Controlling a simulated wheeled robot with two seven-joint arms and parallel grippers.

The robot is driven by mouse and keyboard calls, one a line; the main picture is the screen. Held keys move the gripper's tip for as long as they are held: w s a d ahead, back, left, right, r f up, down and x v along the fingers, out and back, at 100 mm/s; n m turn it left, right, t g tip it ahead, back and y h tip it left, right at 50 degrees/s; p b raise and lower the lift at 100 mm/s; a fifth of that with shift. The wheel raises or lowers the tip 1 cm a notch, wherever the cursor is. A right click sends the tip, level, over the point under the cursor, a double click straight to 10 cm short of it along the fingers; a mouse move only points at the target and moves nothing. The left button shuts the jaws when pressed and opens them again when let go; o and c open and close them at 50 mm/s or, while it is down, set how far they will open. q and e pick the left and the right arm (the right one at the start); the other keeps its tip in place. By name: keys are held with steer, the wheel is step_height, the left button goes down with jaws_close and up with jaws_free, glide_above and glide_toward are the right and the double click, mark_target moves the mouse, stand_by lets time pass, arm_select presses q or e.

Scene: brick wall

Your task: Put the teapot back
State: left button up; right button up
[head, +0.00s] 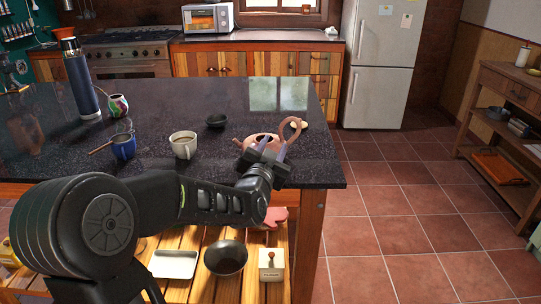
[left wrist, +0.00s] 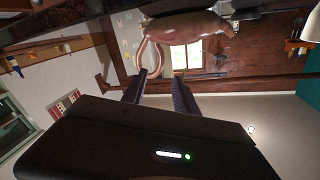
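The pinkish-brown teapot (head: 259,138) is at the right part of the dark island counter, its looped handle (head: 291,127) rising toward the right. My left gripper (head: 272,150) is right in front of the teapot and hides part of its body. In the left wrist view, which is turned over, the teapot (left wrist: 185,27) shows at the top with its handle (left wrist: 151,60) hanging by the fingertips. The two fingers of my left gripper (left wrist: 158,78) are apart, and I see nothing clamped between them. My right gripper is not in view.
On the counter (head: 325,172) stand a white mug (head: 184,145), a blue mug (head: 123,148), a small dark bowl (head: 216,120), a patterned cup (head: 118,106) and a tall bottle (head: 80,82). A slatted lower shelf holds a black bowl (head: 225,258) and a grinder (head: 271,265). Open floor lies right.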

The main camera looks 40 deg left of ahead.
arm_select(q)
steer(key=v, duration=0.3)
steer(key=shift+s+d, duration=0.1)
steer(key=shift+s, duration=0.1)
stand_by(0.4)
